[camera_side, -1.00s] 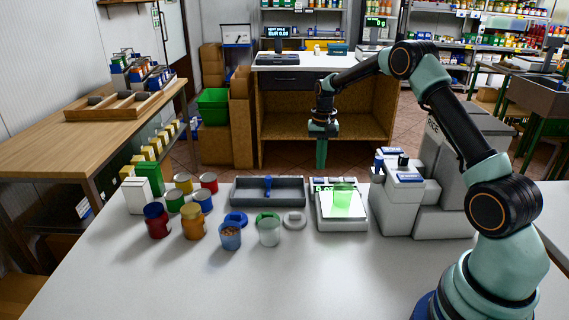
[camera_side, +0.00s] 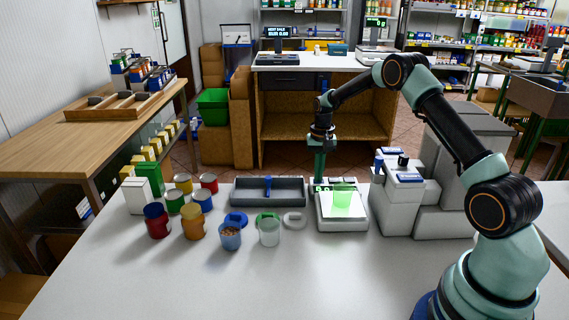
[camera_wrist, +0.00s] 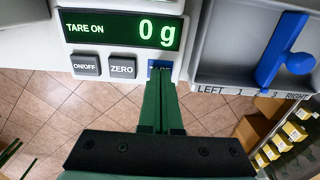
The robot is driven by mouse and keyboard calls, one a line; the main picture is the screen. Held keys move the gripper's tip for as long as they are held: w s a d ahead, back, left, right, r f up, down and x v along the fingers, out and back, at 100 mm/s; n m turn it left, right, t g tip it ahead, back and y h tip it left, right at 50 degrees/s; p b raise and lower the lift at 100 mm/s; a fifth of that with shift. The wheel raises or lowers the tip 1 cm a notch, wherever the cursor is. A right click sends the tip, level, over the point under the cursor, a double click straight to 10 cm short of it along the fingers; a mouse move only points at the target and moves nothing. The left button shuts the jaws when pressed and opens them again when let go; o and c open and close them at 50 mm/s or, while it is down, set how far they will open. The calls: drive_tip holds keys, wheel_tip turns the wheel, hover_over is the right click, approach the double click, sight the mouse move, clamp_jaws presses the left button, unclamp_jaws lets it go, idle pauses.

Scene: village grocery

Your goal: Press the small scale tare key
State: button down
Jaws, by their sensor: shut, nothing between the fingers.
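Below the display are a grey ON/OFF key (camera_wrist: 86,65), a grey ZERO key (camera_wrist: 122,66) and a blue key (camera_wrist: 160,66), whose label is mostly hidden by my fingertips. My gripper (camera_wrist: 161,82) is shut and empty, with its tips at the blue key. In the side view my gripper (camera_side: 318,181) points down at the far edge of the scale.
Several jars, cans and a blue cup (camera_side: 230,236) stand further left. A grey machine (camera_side: 402,205) stands close on the right. The counter's front is clear.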

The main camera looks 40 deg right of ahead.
drive_tip(key=shift+s+a+f, duration=0.15)
drive_tip(key=shift+s+f, duration=0.2)
drive_tip(key=shift+f, duration=0.2)
wheel_tip(320, 180, up, 15)
drive_tip(key=shift+w, duration=0.35)
drive_tip(key=s+a+r+n+t, duration=0.2)
drive_tip(key=s+a+r+n, duration=0.2)
drive_tip(key=s+a+r, duration=0.5)
drive_tip(key=s+a+n+t, duration=0.3)
drive_tip(key=s+a+n, duration=0.2)
drive_tip(key=s+a, duration=0.6)
drive_tip(key=shift+s+f, duration=0.35)
drive_tip(key=shift+s, duration=0.2)
